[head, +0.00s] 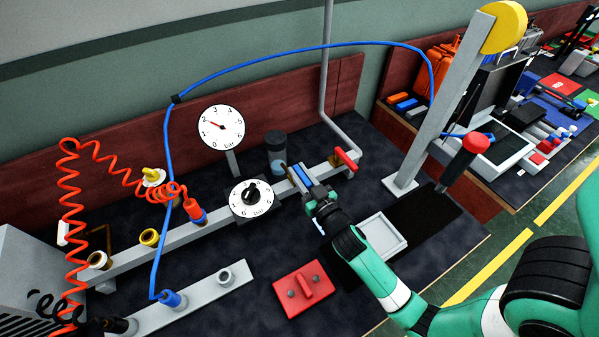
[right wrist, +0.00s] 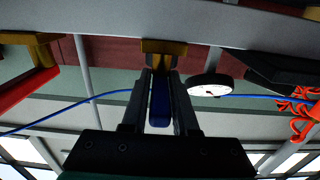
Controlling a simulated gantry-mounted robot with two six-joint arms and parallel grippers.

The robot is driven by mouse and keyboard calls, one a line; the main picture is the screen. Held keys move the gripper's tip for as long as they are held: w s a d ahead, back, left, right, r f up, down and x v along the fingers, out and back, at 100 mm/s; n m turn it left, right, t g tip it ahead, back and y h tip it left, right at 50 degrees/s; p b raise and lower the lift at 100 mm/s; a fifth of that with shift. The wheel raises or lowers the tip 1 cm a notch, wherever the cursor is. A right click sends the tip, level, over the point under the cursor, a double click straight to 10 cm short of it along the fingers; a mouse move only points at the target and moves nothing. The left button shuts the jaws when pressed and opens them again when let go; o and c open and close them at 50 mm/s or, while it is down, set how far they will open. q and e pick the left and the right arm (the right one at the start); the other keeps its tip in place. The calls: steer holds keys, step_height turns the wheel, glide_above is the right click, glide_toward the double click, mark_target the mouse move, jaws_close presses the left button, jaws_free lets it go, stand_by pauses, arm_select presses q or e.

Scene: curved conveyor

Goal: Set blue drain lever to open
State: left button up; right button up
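The blue drain lever (head: 304,175) sits on the grey pipe, right of the small dial, and points out across the pipe toward my right arm. In the right wrist view the blue lever (right wrist: 159,104) hangs below a brass valve body (right wrist: 164,47). My right gripper (head: 307,187) has a finger on each side of the lever; it also shows in the right wrist view (right wrist: 160,100). The fingers look closed against the lever's sides, with little or no gap. The fingers partly hide the lever in the head view. My left gripper is out of view.
A red-handled valve (head: 345,160) is close by on the right of the pipe. A small dial (head: 251,199), a larger gauge (head: 221,127) and a dark-capped cylinder (head: 276,152) stand nearby. A red block (head: 303,289) and grey tray (head: 383,238) lie in front.

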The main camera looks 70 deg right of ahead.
jaws_close()
stand_by(1.1)
